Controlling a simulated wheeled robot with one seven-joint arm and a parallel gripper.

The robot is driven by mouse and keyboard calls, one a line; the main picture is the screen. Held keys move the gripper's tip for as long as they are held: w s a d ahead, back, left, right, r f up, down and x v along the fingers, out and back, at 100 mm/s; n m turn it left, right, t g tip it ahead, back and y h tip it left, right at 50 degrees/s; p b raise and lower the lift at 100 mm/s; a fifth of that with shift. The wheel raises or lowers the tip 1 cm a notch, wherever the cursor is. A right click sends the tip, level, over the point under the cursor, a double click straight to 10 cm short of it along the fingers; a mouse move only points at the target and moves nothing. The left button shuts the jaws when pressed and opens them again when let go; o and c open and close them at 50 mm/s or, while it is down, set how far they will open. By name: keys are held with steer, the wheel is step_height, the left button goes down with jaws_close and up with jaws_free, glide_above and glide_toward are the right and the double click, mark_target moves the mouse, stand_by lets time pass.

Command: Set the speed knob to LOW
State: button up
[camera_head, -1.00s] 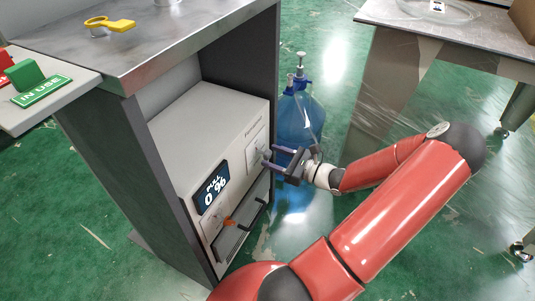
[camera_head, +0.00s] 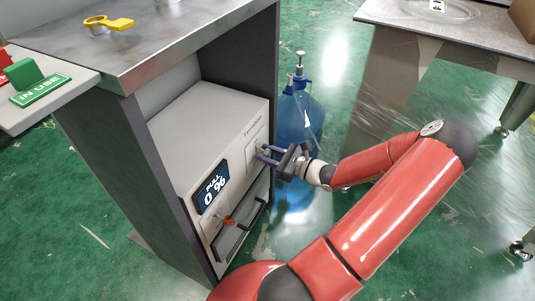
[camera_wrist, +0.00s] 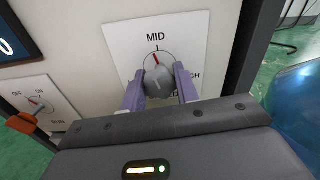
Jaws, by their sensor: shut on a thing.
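The grey speed knob (camera_wrist: 158,82) sits on a white label plate (camera_wrist: 190,45) on the machine's front. Its red pointer mark points up, close to the MID tick. HIGH shows partly at the right; the LOW mark is hidden, and the lower lettering is mostly covered. My gripper (camera_wrist: 160,88) has one purple finger on each side of the knob and is shut on it. In the head view my gripper (camera_head: 264,154) reaches the upper right of the machine front (camera_head: 232,150) from the right.
Left of the knob are a display (camera_head: 211,187) and an orange-handled switch (camera_wrist: 22,122) on its own plate. A drawer-like handle (camera_head: 253,213) lies below. The cabinet side (camera_head: 243,75) and a blue water bottle (camera_head: 297,118) stand close to my gripper.

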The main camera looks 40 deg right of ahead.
steer(key=n, duration=0.4)
steer(key=shift+n+b, duration=0.4)
steer(key=n+b, duration=0.3)
steer(key=n, duration=0.2)
steer(key=shift+f, duration=0.2)
steer(key=n+b, duration=0.6)
steer(key=shift+f+n+b, duration=0.1)
steer(key=shift+n+b, duration=0.25)
steer(key=shift+n, duration=0.05)
steer(key=shift+r+n+b, duration=0.15)
steer(key=shift+n+b, duration=0.4)
steer(key=shift+n, duration=0.5)
steer(key=shift+r+n+b, duration=0.1)
steer(key=shift+n+b, duration=0.45)
steer(key=shift+n, duration=0.5)
steer(key=o, duration=1)
steer(key=shift+c, duration=0.2)
steer(key=shift+s, duration=0.1)
